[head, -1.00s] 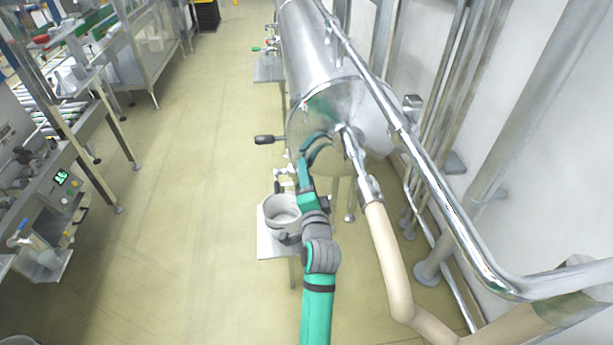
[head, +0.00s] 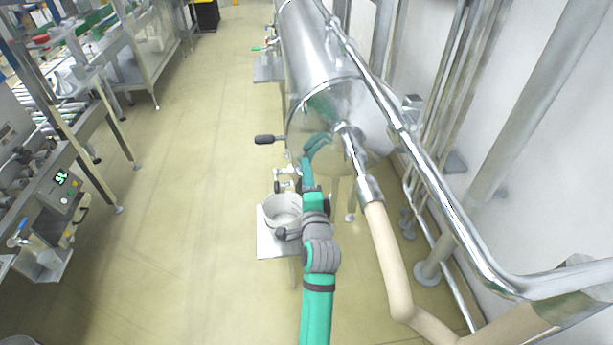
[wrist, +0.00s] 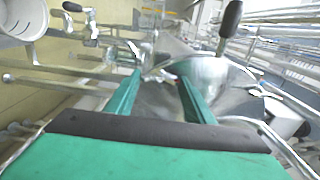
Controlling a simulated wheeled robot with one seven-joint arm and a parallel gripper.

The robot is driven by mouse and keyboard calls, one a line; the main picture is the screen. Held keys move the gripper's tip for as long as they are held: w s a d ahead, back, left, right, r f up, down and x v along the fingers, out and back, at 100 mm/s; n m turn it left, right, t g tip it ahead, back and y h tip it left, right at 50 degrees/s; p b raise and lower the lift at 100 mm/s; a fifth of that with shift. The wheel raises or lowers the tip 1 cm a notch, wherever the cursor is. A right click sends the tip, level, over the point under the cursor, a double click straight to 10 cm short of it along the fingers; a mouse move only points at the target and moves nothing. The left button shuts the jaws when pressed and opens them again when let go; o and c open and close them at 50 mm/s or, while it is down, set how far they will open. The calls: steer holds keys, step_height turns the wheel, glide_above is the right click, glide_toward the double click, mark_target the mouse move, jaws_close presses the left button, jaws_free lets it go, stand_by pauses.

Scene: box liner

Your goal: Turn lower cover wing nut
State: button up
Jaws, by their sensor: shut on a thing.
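The tank's round, shiny end cover (head: 335,112) faces me in the head view. It also shows as a curved metal surface in the wrist view (wrist: 215,75). My green gripper (head: 308,157) is at the cover's lower part. In the wrist view my gripper (wrist: 160,77) has its two fingers converging on a small metal wing nut (wrist: 157,71) at the cover's edge. The gripper is shut on it. The fingers hide part of the nut, and its exact angle is hard to tell. In the head view the nut is hidden.
A black-handled lever (head: 264,139) sticks out left of the cover. A grey pot (head: 283,208) stands on a small shelf below, near valves (head: 286,180). A beige hose (head: 388,255) and steel pipes crowd the right. The left aisle floor is clear.

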steer(key=o, duration=1.1)
steer(key=shift+c, duration=0.2)
steer(key=s+d, duration=0.1)
steer(key=s, duration=1)
steer(key=s+f+n+g+h, duration=0.1)
steer(key=s+f+n, duration=0.3)
steer(key=s+f, duration=0.45)
steer(key=s+f+n+g, duration=0.1)
steer(key=s+f+n, duration=0.4)
steer(key=s, duration=0.6)
steer(key=s+a+n, duration=0.2)
steer(key=s+n, duration=0.2)
steer(key=s, duration=0.6)
steer(key=s+a+n, duration=0.2)
steer(key=s+n, duration=0.2)
steer(key=s, duration=0.7)
steer(key=shift+g, duration=0.3)
